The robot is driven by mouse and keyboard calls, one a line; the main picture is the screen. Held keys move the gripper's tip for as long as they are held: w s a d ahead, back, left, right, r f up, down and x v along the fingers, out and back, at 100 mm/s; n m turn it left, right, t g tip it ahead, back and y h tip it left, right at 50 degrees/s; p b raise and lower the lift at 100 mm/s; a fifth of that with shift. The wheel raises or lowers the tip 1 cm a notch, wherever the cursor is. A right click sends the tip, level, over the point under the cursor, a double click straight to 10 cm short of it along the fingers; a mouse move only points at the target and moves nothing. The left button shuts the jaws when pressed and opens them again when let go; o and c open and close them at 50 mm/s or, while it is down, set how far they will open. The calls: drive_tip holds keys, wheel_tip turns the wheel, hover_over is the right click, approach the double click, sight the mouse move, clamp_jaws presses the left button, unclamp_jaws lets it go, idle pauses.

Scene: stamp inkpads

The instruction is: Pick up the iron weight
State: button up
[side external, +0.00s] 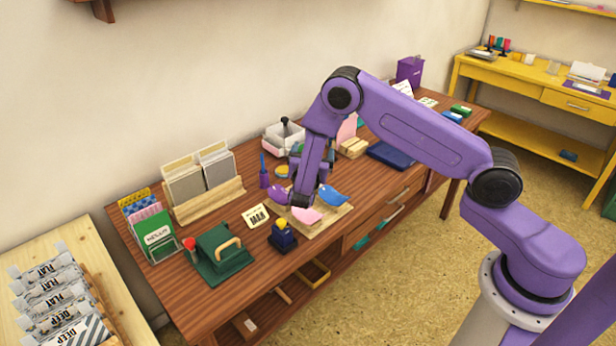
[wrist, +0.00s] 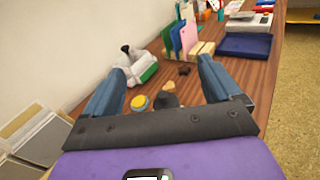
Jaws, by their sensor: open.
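My gripper (wrist: 162,66) is open and empty, its two blue fingers spread wide above the table in the wrist view. A dark grey rounded thing (wrist: 168,100), which looks like the iron weight, shows low between the fingers, partly hidden behind the gripper's dark palm. The fingers do not touch it as far as I can see. A round yellow pad (wrist: 138,103) lies just left of it. In the side external view, my purple wrist hangs over the middle of the table and hides the dark thing.
The wooden table (side external: 190,297) is crowded. A white caddy with a black handle (wrist: 136,68) stands beyond the left finger. Coloured cards in a wooden rack (wrist: 186,40) and a dark blue tray (wrist: 248,46) lie farther off. A green press (side external: 218,253) stands near the front.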

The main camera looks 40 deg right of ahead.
drive_tip(key=f+n, duration=0.1)
drive_tip(key=f, duration=0.3)
drive_tip(key=w+f+n+t, duration=0.1)
drive_tip(key=f, duration=0.3)
drive_tip(key=w+f+t+y, duration=0.1)
drive_tip(key=f, duration=0.3)
drive_tip(key=shift+w+d+f+n, duration=0.2)
drive_tip(key=shift+n, duration=0.2)
drive_tip(key=shift+w+d+r, duration=0.1)
drive_tip(key=shift+w+d, duration=0.4)
drive_tip(key=shift+x, duration=3.1)
drive_tip(key=shift+r, duration=0.1)
drive_tip(key=shift+c, duration=0.4)
drive_tip(key=shift+a, duration=0.1)
drive_tip(key=c, duration=1.5)
drive_tip(key=shift+r, duration=0.1)
clamp_jaws()
drive_tip(key=shift+r, duration=0.1)
